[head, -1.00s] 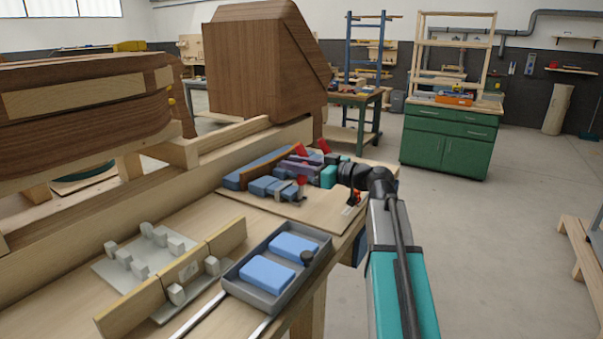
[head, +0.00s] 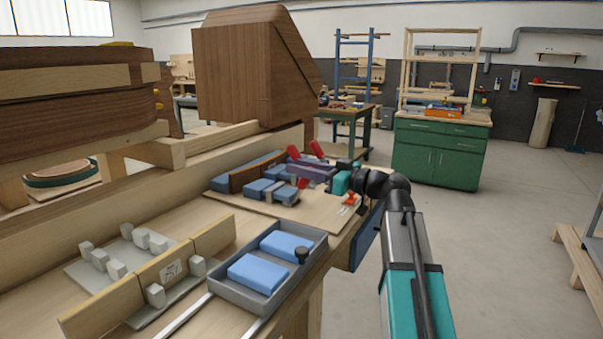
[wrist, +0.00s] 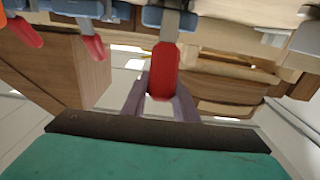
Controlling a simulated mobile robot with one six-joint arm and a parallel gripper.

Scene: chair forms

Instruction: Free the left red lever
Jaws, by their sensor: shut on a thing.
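My gripper (head: 315,172) reaches from the right over the clamp fixture on the bench. In the wrist view its two purple-grey fingers (wrist: 162,88) are on either side of a red lever (wrist: 164,70) and shut on it. This lever hangs from a grey metal piece on a blue block. Two more red levers show at the upper left of the wrist view, one nearer (wrist: 92,47) and one at the edge (wrist: 24,32). In the head view two red levers (head: 293,152) (head: 317,149) stand up behind the fingers. The fingers partly hide the fixture, so which lever is held is unclear there.
Blue clamp blocks (head: 259,188) and a brown wood strip (head: 256,172) lie on a thin board. A grey tray (head: 268,294) with two blue blocks stands nearer. A small orange-red item (head: 350,199) is below my wrist.

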